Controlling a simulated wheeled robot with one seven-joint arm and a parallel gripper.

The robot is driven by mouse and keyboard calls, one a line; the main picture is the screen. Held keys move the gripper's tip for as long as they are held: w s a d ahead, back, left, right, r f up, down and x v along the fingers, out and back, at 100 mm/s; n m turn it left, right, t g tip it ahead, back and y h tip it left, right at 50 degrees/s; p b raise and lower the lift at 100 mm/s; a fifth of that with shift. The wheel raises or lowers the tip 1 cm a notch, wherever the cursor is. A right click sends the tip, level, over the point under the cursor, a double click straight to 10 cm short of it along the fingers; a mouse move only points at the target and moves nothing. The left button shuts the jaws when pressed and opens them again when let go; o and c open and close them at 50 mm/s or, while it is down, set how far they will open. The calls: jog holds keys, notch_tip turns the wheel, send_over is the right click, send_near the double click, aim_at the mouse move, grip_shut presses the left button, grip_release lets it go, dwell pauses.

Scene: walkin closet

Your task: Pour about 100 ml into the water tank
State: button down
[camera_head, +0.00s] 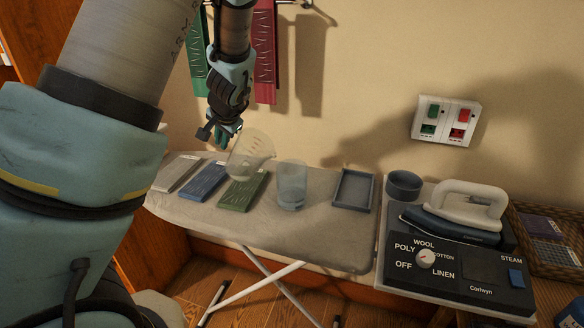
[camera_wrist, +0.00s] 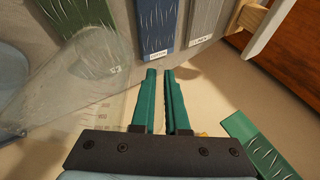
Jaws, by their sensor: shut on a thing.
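My gripper (camera_head: 228,140) is shut on a clear measuring jug (camera_head: 252,156) at its left side and holds it above the ironing board. The jug looks tilted, with its mouth toward the right. In the wrist view, the green fingers (camera_wrist: 166,100) are close together and the see-through jug (camera_wrist: 75,75) spreads out to their left, with faint scale marks; the gripped part cannot be made out. A clear, bluish container (camera_head: 292,187), perhaps the water tank, stands upright on the board just right of the jug. The liquid levels cannot be read.
Grey, blue (camera_head: 205,182) and green (camera_head: 243,189) fabric swatches lie on the ironing board (camera_head: 270,228). A shallow grey tray (camera_head: 353,189) and a small dark bowl (camera_head: 404,184) stand to the right. An iron (camera_head: 465,212) rests on its dialled station. The board's front is clear.

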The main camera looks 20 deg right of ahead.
jog(key=shift+w+a+f+g+h, duration=0.3)
jog(key=shift+w+a+f, duration=0.15)
jog(key=shift+f, duration=0.1)
jog(key=f+p, duration=0.1)
jog(key=p, duration=0.1)
jog(key=w+a+f+g+h+p, duration=0.1)
jog(key=p, duration=0.2)
jog(key=shift+a+f+n+g, duration=0.1)
jog(key=shift+f+n+g, duration=0.05)
jog(key=shift+n+g, duration=0.15)
jog(key=shift+w+a+f+h+p, duration=0.1)
jog(key=shift+h+p, duration=0.3)
jog(key=shift+p, duration=0.45)
jog(key=shift+w+a+f+g+h, duration=0.2)
jog(key=shift+f+g+h, duration=0.1)
jog(key=shift+f+g, duration=0.1)
jog(key=shift+w+a+f+n+g+h, duration=0.15)
jog(key=shift+f+g+h, duration=0.2)
jog(key=shift+f, duration=0.3)
jog(key=shift+w+f+n+g+h, duration=0.15)
jog(key=shift+f+g+h, duration=0.1)
jog(key=shift+f+h, duration=0.3)
